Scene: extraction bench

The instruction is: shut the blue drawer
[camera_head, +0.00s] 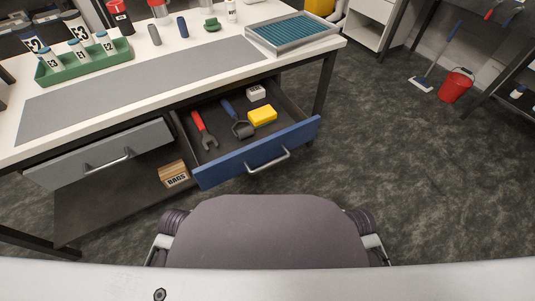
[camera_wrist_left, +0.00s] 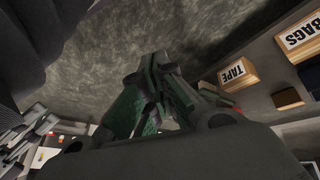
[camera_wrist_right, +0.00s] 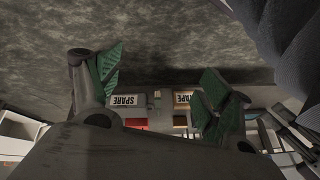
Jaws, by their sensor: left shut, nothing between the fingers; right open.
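The blue drawer (camera_head: 258,156) is pulled out under the right part of the bench in the head view. Inside it lie a red-handled wrench (camera_head: 203,130), a blue-handled tool (camera_head: 237,122), a yellow block (camera_head: 262,115) and a small white box (camera_head: 256,93). Its front has a silver bar handle (camera_head: 268,161). My left gripper (camera_wrist_left: 155,75) shows in the left wrist view with its green-padded fingers together and empty. My right gripper (camera_wrist_right: 155,85) shows in the right wrist view with its fingers wide apart and nothing between them. Neither gripper shows in the head view.
A grey drawer (camera_head: 104,155) is left of the blue one, above a low shelf with a BAGS box (camera_head: 174,175). The bench top (camera_head: 230,45) holds a green rack (camera_head: 78,64) and a blue-lined tray (camera_head: 292,34). A red bucket (camera_head: 456,86) stands at far right; floor between is clear.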

